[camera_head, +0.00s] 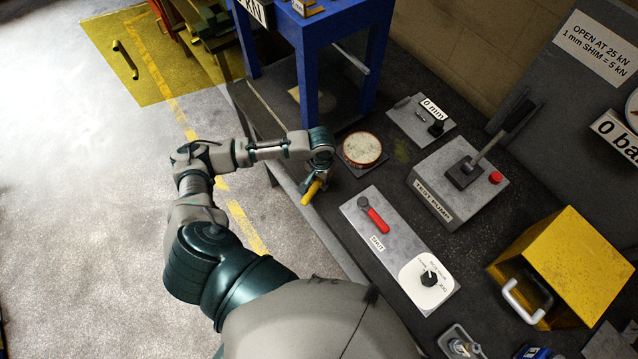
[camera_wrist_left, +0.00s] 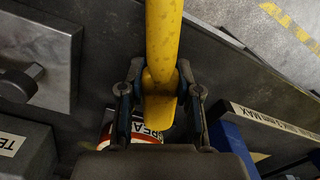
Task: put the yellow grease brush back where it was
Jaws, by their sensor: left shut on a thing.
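The yellow grease brush (camera_head: 311,193) is in my left gripper (camera_head: 318,179), over the front edge of the dark bench. In the left wrist view the yellow handle (camera_wrist_left: 163,35) runs up the middle between the two fingers (camera_wrist_left: 160,88), which are shut on it. The round grease tin (camera_head: 362,149) with a pale top and red rim sits on the bench just right of the gripper. Its label (camera_wrist_left: 150,130) shows partly behind the brush in the left wrist view. The brush's bristles cannot be made out. My right gripper is not in view.
A blue press frame (camera_head: 307,75) stands behind the gripper. A grey plate with a red-handled valve (camera_head: 374,216) lies to the right and nearer. The test pump (camera_head: 458,180) and a yellow box (camera_head: 560,262) stand further right. Open floor (camera_head: 90,210) is at the left.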

